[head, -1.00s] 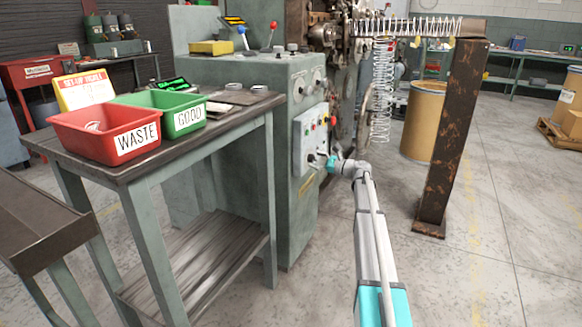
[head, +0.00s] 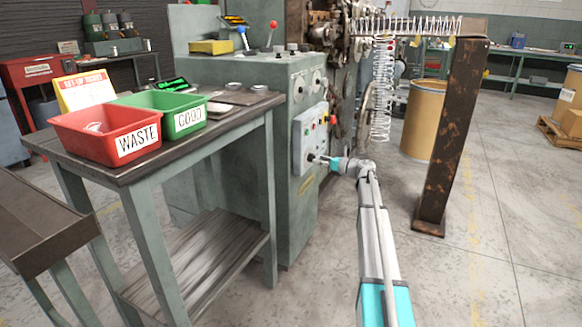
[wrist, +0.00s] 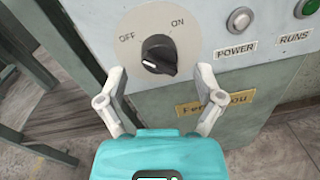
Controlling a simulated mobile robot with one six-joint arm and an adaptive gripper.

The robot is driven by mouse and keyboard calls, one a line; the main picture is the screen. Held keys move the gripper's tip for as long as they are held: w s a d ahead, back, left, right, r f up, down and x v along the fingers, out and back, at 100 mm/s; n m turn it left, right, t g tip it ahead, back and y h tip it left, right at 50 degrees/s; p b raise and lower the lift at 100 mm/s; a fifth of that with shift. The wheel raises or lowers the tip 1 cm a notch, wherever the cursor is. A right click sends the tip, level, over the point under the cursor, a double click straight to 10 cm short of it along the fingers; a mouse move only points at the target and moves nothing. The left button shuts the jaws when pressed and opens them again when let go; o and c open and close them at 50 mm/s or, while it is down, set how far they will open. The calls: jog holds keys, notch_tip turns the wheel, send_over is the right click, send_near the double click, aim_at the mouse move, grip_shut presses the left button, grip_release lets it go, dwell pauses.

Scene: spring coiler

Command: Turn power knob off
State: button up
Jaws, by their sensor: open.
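The power knob (wrist: 160,54) is black and sits on a round pale plate (wrist: 185,20) marked OFF at upper left and ON at upper right. A white mark shows on the knob's lower left side; I cannot tell which label it is set to. In the head view the knob (head: 311,157) is small, low on the machine's light control box (head: 308,132). My gripper (head: 325,160) points left at the box. In the wrist view its two fingers are spread to either side of the knob, with no visible contact.
A white POWER lamp (wrist: 240,54) and a green RUNS button (wrist: 306,8) are right of the knob. The bench (head: 130,175) stands left of the machine, with a red WASTE bin (head: 85,148) and a green GOOD bin (head: 165,122). A rusty post (head: 452,130) stands right of my arm.

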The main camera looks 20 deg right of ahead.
jog(key=v, duration=1.2)
jog(key=s+a+r+n+g+h+p, duration=0.1)
jog(key=s+a+r+n+g+p, duration=0.2)
jog(key=a+p, duration=0.5)
jog(key=s+a+r+n+g+h+p, duration=0.1)
jog(key=s+a+r+n+g+p, duration=0.2)
jog(key=a+n+p, duration=0.4)
jog(key=s+a+r+n+g+h+p, duration=0.1)
jog(key=s+a+r+n+g+p, duration=0.2)
jog(key=s+a+r+n+p, duration=0.2)
jog(key=s+a+p, duration=0.1)
jog(key=a+p, duration=0.2)
jog(key=a, duration=0.3)
jog(key=shift+s+a+h+p, duration=0.3)
jog(key=shift+a+p, duration=0.1)
jog(key=s+a+f+n+g+h, duration=0.2)
jog(key=s+a+f+n+h, duration=0.15)
jog(key=s+n, duration=0.6)
jog(key=s+a+f+n+g+h, duration=0.25)
jog(key=s+a+n+h, duration=0.3)
jog(key=s, duration=0.65)
notch_tip(320, 180, up, 24)
jog(key=p, duration=2.3)
jog(key=shift+w+y+p, duration=0.2)
jog(key=shift+y+p, duration=0.2)
